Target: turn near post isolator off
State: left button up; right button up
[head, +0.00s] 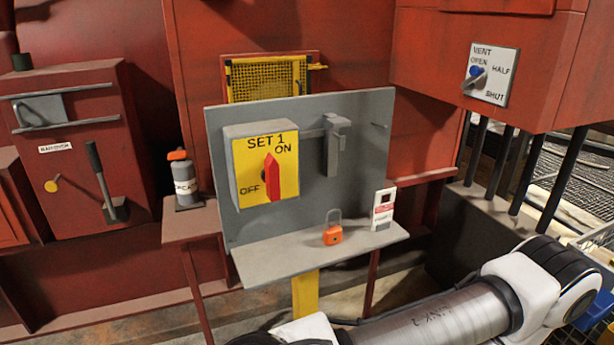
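The isolator (250,180) is a yellow-faced grey box marked SET 1, ON and OFF, mounted on the left part of a grey upright panel (365,160). Its red handle (272,180) stands close to upright, with its upper end just left of and below the word ON. OFF is at the lower left of the handle. Nothing touches the handle. Neither of my grippers is in view; only links of my arm show at the lower right and bottom.
On the grey shelf (262,268) below the isolator are an orange padlock (333,235) and a white-and-red tag (382,211). A grey bracket (334,148) juts from the panel. A canister (186,184) stands left. A vent switch (489,75) is upper right.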

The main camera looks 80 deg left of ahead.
aim_at(270, 175)
jog(key=i+u, duration=0.25)
jog(key=u, duration=0.2)
jog(key=i+u, duration=0.25)
jog(key=u, duration=0.2)
jog(key=i+l+u, duration=0.2)
jog(key=u, duration=0.3)
jog(key=i+l+u, duration=0.2)
jog(key=u, duration=0.25)
jog(key=i+l+u, duration=0.15)
jog(key=l+u, duration=0.15)
jog(key=u, duration=0.15)
